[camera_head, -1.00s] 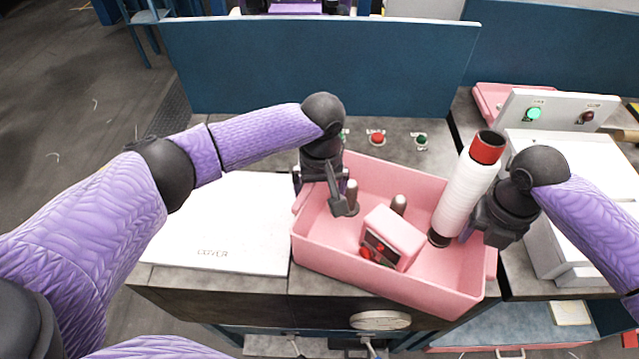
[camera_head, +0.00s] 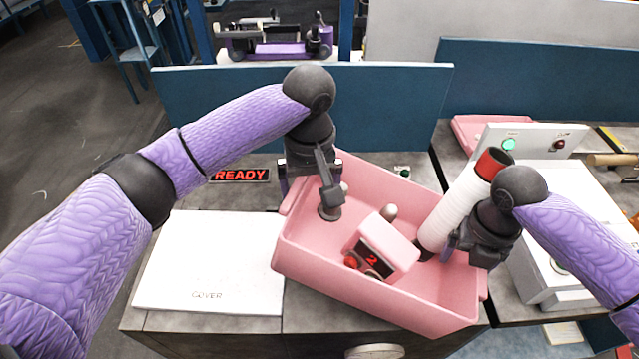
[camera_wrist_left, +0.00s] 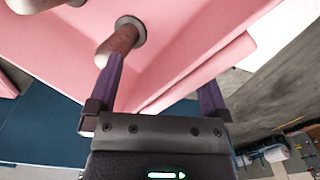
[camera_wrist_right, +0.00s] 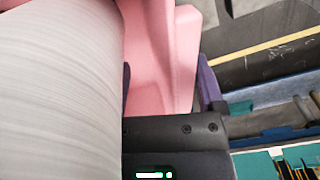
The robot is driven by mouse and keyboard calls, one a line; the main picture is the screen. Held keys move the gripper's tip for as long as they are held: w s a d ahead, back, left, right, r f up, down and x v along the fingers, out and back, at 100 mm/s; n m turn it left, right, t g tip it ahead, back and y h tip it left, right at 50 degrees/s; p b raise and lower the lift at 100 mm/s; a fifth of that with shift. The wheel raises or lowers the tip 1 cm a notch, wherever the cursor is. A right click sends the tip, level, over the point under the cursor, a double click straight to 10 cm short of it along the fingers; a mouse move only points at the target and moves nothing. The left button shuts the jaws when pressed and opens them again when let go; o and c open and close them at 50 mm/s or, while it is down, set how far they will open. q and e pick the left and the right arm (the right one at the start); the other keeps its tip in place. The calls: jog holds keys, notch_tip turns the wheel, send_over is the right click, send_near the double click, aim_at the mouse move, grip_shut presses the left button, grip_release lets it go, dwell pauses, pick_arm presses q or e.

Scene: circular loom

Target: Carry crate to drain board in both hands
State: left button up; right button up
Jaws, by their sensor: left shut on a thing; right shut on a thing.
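The pink crate (camera_head: 350,285) is turned at an angle over the grey bench in the head view. Inside are a pink box with a red "2" display (camera_head: 385,248), a white roll with red end (camera_head: 462,205) leaning up, and small grey-pink pegs. My left gripper (camera_head: 303,183) is shut on the crate's far-left wall; the left wrist view (camera_wrist_left: 160,85) shows the wall between its fingers. My right gripper (camera_head: 470,248) is shut on the crate's right end; the roll partly hides it in the right wrist view. I cannot make out the drain board.
A white board marked "COVER" (camera_head: 210,262) lies left of the crate. A red "READY" sign (camera_head: 240,175) is behind it. A blue panel (camera_head: 390,105) stands along the back. A white machine with a green button (camera_head: 508,144) stands right.

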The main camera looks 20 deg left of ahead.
jog(key=o, duration=0.4)
jog(key=shift+a, duration=0.2)
jog(key=shift+d, duration=0.1)
notch_tip(320, 180, up, 10)
jog(key=shift+p, duration=0.8)
